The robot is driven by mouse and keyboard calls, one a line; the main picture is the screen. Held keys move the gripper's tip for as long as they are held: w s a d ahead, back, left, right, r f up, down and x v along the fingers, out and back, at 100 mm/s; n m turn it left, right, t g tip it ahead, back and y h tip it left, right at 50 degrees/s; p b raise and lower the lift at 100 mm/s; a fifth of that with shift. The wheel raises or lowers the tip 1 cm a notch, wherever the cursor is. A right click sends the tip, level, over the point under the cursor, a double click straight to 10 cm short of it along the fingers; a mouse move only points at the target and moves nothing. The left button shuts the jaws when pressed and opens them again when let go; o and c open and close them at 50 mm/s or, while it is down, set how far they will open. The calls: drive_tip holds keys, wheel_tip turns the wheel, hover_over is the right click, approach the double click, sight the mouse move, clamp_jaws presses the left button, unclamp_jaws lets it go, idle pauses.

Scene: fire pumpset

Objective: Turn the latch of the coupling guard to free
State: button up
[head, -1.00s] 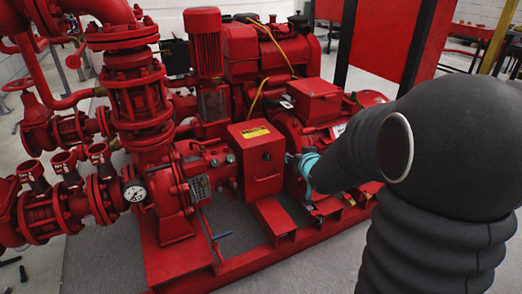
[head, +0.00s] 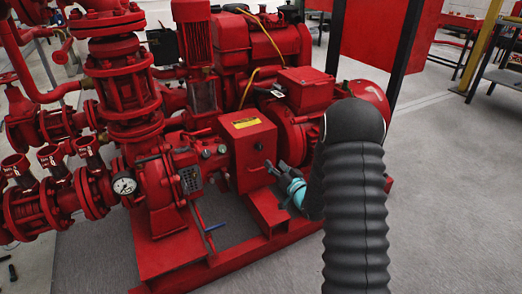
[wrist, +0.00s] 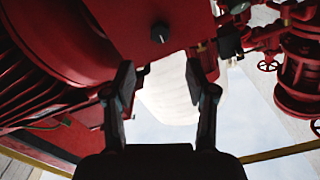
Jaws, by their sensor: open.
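The coupling guard (head: 246,158) is a red box with a yellow label on top, in the middle of the pumpset in the head view. Its latch (head: 258,146) is a small dark knob on the front face. In the wrist view the latch (wrist: 160,32) shows as a black round knob on the red guard face (wrist: 130,20), with a light line on it. My gripper (head: 271,167) is just in front of the guard's face, low and right of the latch. In the wrist view my gripper (wrist: 160,75) is open and empty, with the latch beyond its fingertips, apart from them.
Red pipes and valves (head: 120,60) stand at the left, with a pressure gauge (head: 124,186). A red engine block (head: 262,45) is behind the guard. A red base frame (head: 270,212) runs below it. Grey floor (head: 450,200) is free at the right.

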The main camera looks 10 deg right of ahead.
sight(260, 148)
drive_tip(key=x, duration=1.1)
drive_tip(key=shift+w+a, duration=0.1)
drive_tip(key=shift+w, duration=0.2)
clamp_jaws()
